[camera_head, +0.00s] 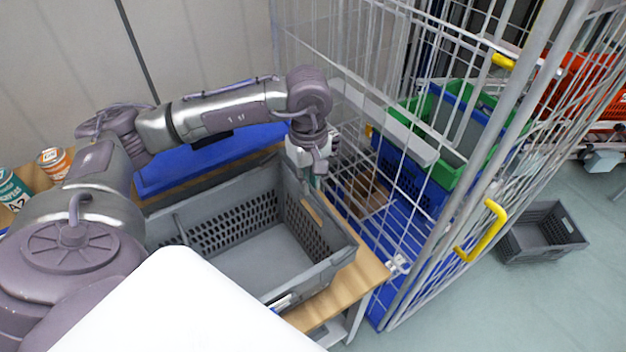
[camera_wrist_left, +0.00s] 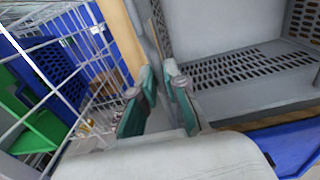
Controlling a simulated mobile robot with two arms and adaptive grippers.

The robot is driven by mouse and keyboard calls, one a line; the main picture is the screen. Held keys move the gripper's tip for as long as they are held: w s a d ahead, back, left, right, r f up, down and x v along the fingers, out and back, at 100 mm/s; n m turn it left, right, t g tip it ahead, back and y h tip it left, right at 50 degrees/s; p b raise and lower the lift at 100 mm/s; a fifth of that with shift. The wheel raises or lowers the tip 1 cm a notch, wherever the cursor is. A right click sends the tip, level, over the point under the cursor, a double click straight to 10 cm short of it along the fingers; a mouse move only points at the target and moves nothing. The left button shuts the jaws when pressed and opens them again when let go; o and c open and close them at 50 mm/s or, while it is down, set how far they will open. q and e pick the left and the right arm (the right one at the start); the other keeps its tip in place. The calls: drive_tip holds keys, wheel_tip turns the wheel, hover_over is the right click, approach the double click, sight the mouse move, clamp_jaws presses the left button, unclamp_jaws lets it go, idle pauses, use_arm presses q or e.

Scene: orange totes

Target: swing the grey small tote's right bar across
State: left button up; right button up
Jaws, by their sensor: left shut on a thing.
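The grey small tote (camera_head: 255,265) stands empty on a wooden-topped table. Its perforated walls and a hand hole in its right wall show. My left gripper (camera_head: 316,178) reaches down to the tote's far right corner, at the rim. In the left wrist view the tote (camera_wrist_left: 225,72) fills the upper right. The green-padded fingers of my left gripper (camera_wrist_left: 161,95) are close together around a grey part at the tote's edge, which I take for the right bar. The bar is mostly hidden by the fingers and hard to tell from the rim. My right gripper is not in view.
A wire roll cage (camera_head: 447,215) with a yellow handle (camera_head: 490,232) stands close right of the table, holding green and blue totes. A blue tote (camera_head: 190,165) lies behind the grey one. Cans (camera_head: 54,163) stand at left. Another grey tote (camera_head: 541,232) is on the floor.

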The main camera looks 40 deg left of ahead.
use_arm(q)
drive_tip(key=shift+s+a, duration=0.1)
drive_tip(key=shift+s, duration=0.15)
drive_tip(key=shift+s+a+r, duration=0.15)
drive_tip(key=shift+s, duration=0.25)
drive_tip(key=shift+s+a+r, duration=0.1)
drive_tip(key=shift+s, duration=0.25)
drive_tip(key=shift+s+a+b, duration=0.3)
drive_tip(key=shift+s+b, duration=0.15)
drive_tip(key=shift+s, duration=0.15)
